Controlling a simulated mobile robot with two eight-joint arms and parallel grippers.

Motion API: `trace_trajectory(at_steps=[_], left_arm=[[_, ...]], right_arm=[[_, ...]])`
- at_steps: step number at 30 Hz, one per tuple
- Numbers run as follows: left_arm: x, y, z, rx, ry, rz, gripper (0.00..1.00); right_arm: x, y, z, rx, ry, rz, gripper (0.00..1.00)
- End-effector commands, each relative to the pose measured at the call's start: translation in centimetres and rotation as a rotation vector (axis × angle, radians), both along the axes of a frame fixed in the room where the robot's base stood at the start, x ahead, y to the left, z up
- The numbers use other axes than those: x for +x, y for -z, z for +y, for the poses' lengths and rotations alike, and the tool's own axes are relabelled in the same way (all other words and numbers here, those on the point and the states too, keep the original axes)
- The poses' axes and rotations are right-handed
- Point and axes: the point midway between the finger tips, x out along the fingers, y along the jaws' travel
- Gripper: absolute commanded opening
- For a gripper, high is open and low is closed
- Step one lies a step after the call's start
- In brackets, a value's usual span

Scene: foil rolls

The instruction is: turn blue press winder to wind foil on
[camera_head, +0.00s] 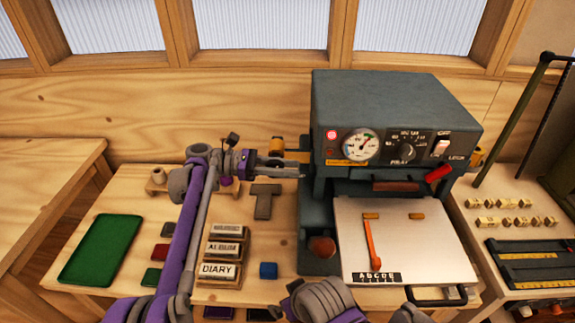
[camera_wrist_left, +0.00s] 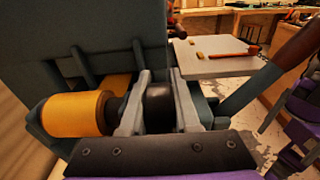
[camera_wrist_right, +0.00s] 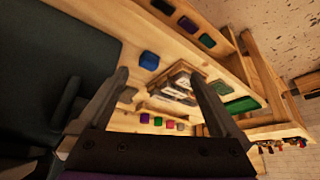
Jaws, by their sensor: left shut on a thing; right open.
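The blue-grey press (camera_head: 400,110) stands on the bench, with a dial gauge and knob on its front. In the left wrist view a dark round winder knob (camera_wrist_left: 158,105) on its side lies between the fingers of my left gripper (camera_wrist_left: 161,78). The gripper is shut on it. A gold foil roll (camera_wrist_left: 75,113) sits beside the knob. In the head view my left gripper (camera_head: 292,166) reaches the press's left side, and the knob is hard to make out there. My right gripper (camera_wrist_right: 158,78) is open and empty in the right wrist view.
Stacked label boxes (camera_head: 222,248), a blue block (camera_head: 268,270) and a green tray (camera_head: 100,248) lie left of the press. A pale plate (camera_head: 400,230) with an orange-red lever (camera_head: 371,245) lies before it. Small gold pieces (camera_head: 510,203) lie on the right bench.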

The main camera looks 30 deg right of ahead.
Motion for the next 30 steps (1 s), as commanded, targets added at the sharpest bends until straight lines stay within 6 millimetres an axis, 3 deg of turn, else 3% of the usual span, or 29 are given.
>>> trace_trajectory(at_steps=[1,6,19,20,24,30], left_arm=[[0.0,-0.3,-0.1,0.048,0.004,-0.033,0.0],[0.0,0.3,-0.1,0.186,0.005,-0.117,0.0],[0.0,0.9,0.0,0.247,0.003,-0.151,0.0],[0.0,0.9,0.0,0.247,0.003,-0.151,0.34],[0.0,0.9,0.0,0.247,0.003,-0.151,0.59],[0.0,0.9,0.0,0.247,0.003,-0.151,0.6]], right_arm=[[0.5,-1.1,0.0,0.0,0.0,-0.009,1.0],[1.1,-2.5,0.0,0.0,0.0,-0.021,1.0],[1.2,-2.8,0.0,0.0,0.0,-0.024,1.0],[1.2,-2.8,0.0,0.0,0.0,-0.024,1.0],[1.2,-2.8,0.0,0.0,0.0,-0.024,1.0],[1.2,-2.8,0.0,0.0,0.0,-0.024,1.0]])
